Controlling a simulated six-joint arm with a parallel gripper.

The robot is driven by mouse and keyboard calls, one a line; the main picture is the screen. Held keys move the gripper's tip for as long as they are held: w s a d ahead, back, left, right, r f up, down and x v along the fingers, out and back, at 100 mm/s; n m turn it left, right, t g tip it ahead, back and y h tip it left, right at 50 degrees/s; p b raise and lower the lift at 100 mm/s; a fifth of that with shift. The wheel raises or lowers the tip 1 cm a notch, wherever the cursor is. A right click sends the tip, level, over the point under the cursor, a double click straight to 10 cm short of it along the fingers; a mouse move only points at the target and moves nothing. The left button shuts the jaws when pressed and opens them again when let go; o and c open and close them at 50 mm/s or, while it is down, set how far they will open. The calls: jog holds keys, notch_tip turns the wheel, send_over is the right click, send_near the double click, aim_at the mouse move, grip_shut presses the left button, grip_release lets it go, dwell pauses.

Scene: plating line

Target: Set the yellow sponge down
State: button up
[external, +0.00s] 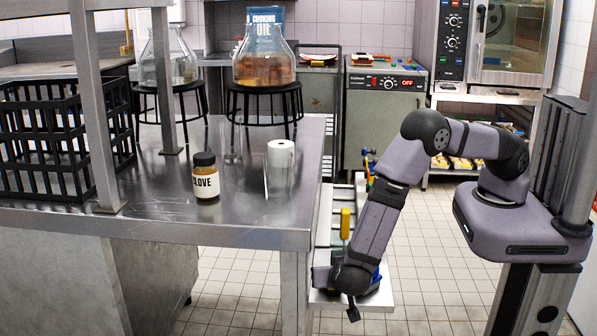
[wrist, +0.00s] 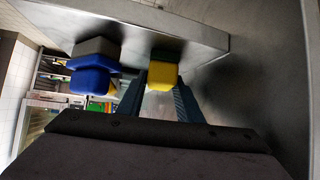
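The yellow sponge (wrist: 163,76) shows in the middle of the wrist view, between the two fingertips of my gripper (wrist: 161,92). The fingers lie against its two sides and appear closed on it. Its far side is close to a grey metal surface (wrist: 205,38); I cannot tell whether it touches. In the external view my gripper is low at the shelf beside the steel table, and its fingers and the sponge are mostly hidden behind my wrist.
A blue block with a grey layer (wrist: 90,80) is left of the yellow sponge, apart from it. A yellow upright object (external: 346,223) stands on the low shelf (external: 322,240). The steel table (external: 240,225) holds a clove jar (external: 206,184) and a white roll (external: 280,165).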

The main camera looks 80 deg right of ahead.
jog(key=c, duration=0.6)
jog(key=shift+r, duration=0.15)
jog(key=shift+s+r, duration=0.2)
jog(key=shift+r, duration=0.2)
notch_tip(320, 180, up, 6)
jog(key=shift+r+b, duration=0.15)
jog(key=shift+b, duration=0.2)
jog(key=s+b, duration=0.1)
jog(key=s, duration=1.8)
jog(key=shift+s+f, duration=0.2)
jog(key=shift+s, duration=0.1)
